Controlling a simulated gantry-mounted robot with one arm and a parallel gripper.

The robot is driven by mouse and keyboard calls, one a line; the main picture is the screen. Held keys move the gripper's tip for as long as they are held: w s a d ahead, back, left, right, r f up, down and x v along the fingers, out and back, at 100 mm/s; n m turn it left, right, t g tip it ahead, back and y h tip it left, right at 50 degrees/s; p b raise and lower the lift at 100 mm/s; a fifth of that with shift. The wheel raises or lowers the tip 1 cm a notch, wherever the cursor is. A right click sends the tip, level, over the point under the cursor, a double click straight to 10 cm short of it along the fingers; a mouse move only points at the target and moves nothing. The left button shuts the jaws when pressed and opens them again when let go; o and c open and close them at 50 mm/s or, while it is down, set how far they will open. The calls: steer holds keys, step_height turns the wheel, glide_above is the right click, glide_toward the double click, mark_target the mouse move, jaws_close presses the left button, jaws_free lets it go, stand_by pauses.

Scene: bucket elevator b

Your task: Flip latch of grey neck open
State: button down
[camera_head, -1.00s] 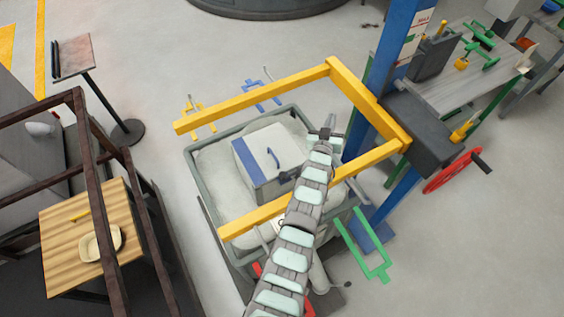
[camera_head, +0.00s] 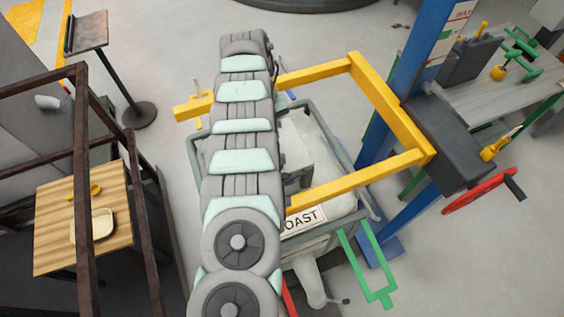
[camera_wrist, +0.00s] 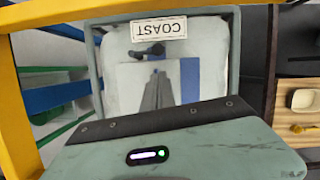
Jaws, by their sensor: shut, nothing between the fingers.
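My gripper (camera_wrist: 157,82) shows in the wrist view with its narrow grey fingers shut and empty, over a pale box (camera_wrist: 190,82) with a blue stripe. A small dark latch-like piece (camera_wrist: 150,50) shows at the box's edge, just beyond the fingertips; I cannot tell whether they touch or whether it is open. In the head view my arm hides the gripper and much of the box (camera_head: 297,150). A pale grey neck-shaped spout (camera_head: 308,280) hangs below the bin, with a thin dark-tipped lever (camera_head: 338,300) beside it. I cannot tell which part is the named latch.
The box sits in white material inside a grey-green bin (camera_head: 335,150) labelled COAST (camera_wrist: 158,27). A yellow frame (camera_head: 385,105) surrounds the bin from above, joined to a blue post (camera_head: 400,60). A green bracket (camera_head: 375,265) and red handwheel (camera_head: 480,190) stand right.

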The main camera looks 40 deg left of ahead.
steer(key=shift+f, duration=0.1)
stand_by(0.3)
steer(key=p, duration=0.2)
glide_toward(293, 178)
steer(key=s+a+f, duration=0.2)
steer(key=f, duration=0.1)
steer(key=shift+s+a, duration=0.1)
steer(key=shift+s, duration=0.2)
steer(key=shift+w+d+f, duration=0.1)
steer(key=shift+d+f, duration=0.1)
steer(key=shift+f, duration=0.3)
steer(key=shift+r+p, duration=0.15)
steer(key=shift+p, duration=0.15)
